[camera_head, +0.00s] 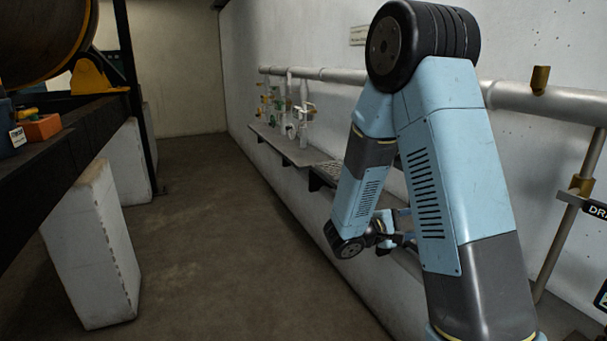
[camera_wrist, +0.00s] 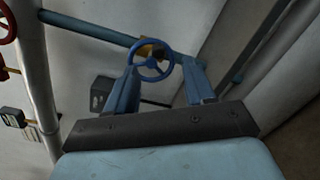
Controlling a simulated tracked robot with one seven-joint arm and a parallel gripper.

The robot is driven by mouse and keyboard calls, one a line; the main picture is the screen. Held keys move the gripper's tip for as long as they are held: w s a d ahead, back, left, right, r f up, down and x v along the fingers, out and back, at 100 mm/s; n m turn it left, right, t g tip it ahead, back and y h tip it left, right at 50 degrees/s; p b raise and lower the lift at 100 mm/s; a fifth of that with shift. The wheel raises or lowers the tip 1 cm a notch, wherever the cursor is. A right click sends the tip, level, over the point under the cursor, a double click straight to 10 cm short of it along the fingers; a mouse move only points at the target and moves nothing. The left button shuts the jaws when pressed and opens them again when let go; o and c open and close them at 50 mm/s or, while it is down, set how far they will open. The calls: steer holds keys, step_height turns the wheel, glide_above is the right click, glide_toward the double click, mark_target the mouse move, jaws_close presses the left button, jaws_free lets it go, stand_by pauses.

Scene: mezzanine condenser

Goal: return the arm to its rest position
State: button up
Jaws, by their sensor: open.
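My arm (camera_head: 445,150) is folded at its elbow, high on the right in the head view. Its forearm hangs down to a wrist in front of the white wall. My gripper (camera_head: 404,226) is partly hidden behind my upper arm link and points to the right. In the wrist view my gripper (camera_wrist: 160,68) shows two blue fingers set wide apart, with nothing held. A blue handwheel (camera_wrist: 150,42) appears between the fingertips, seemingly beyond them. I cannot tell its exact distance.
A wall pipe (camera_head: 335,75) runs behind my arm. A ledge (camera_head: 290,148) with valves and small pipes (camera_head: 290,110) lines the wall. A concrete block (camera_head: 92,245) and dark beam stand left. The floor (camera_head: 205,240) between is clear. A red wheel (camera_wrist: 5,25) shows in the wrist view.

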steer(key=s+d+r+m+g+y, duration=0.1)
steer(key=s+r+m+g+y, duration=0.25)
steer(key=s, duration=0.45)
steer(key=s+r+m+g+y, duration=0.3)
steer(key=s+r, duration=0.1)
steer(key=s, duration=0.4)
steer(key=s+a+r+m+t+y, duration=0.3)
steer(key=s+a+r+t+y, duration=0.4)
steer(key=a+y, duration=0.3)
steer(key=shift+s+a+r, duration=0.6)
steer(key=shift+s+r, duration=0.25)
steer(key=shift+r, duration=0.05)
steer(key=shift+y, duration=0.25)
stand_by(4.2)
